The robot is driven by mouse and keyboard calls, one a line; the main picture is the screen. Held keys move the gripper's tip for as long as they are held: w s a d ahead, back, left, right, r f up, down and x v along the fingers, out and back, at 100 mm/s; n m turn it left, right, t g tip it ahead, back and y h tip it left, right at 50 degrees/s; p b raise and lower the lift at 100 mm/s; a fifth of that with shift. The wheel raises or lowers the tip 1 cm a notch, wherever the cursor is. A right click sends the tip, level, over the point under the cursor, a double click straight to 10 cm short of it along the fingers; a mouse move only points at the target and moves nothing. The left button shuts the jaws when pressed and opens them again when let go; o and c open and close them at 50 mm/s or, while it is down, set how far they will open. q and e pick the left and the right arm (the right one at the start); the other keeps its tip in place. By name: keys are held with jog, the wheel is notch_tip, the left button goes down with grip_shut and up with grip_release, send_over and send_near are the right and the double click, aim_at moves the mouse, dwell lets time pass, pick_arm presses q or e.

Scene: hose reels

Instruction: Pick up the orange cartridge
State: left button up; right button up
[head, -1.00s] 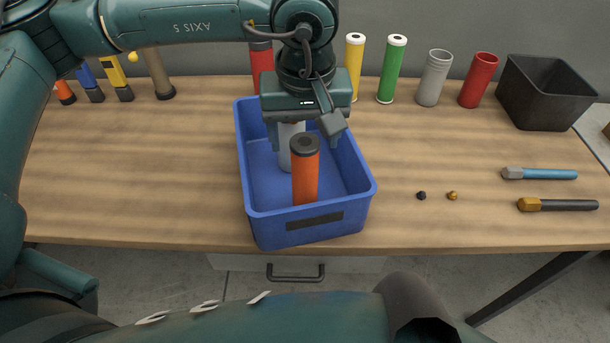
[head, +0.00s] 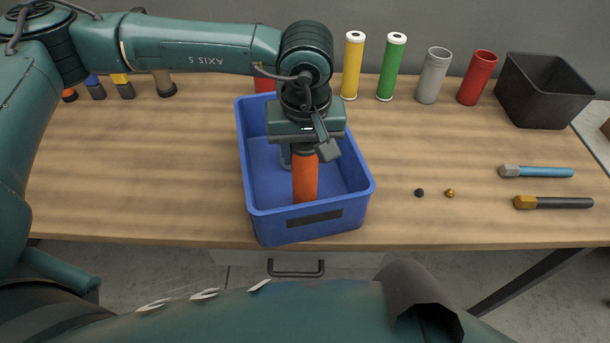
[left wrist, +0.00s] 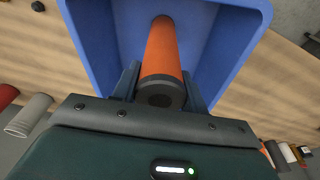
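The orange cartridge (head: 305,182) stands upright in the blue bin (head: 262,225), near its front wall. Its dark end cap faces up towards my left gripper. My left gripper (head: 304,160) is right above it, pointing down, with its fingers reaching along the upper part of the cartridge. In the left wrist view, the two fingers (left wrist: 161,85) lie close against both sides of the orange cartridge (left wrist: 160,48), with no clear gap. The cartridge's bottom still appears at the bin floor. My right gripper is not in view.
Yellow (head: 353,68) and green (head: 391,68) cartridges, grey (head: 433,76) and red (head: 477,79) cups and a black bin (head: 545,92) stand along the back. Two handled tools (head: 537,172) and two small caps (head: 420,193) lie right.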

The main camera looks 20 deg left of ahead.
pick_arm(q)
jog(key=c, duration=0.8)
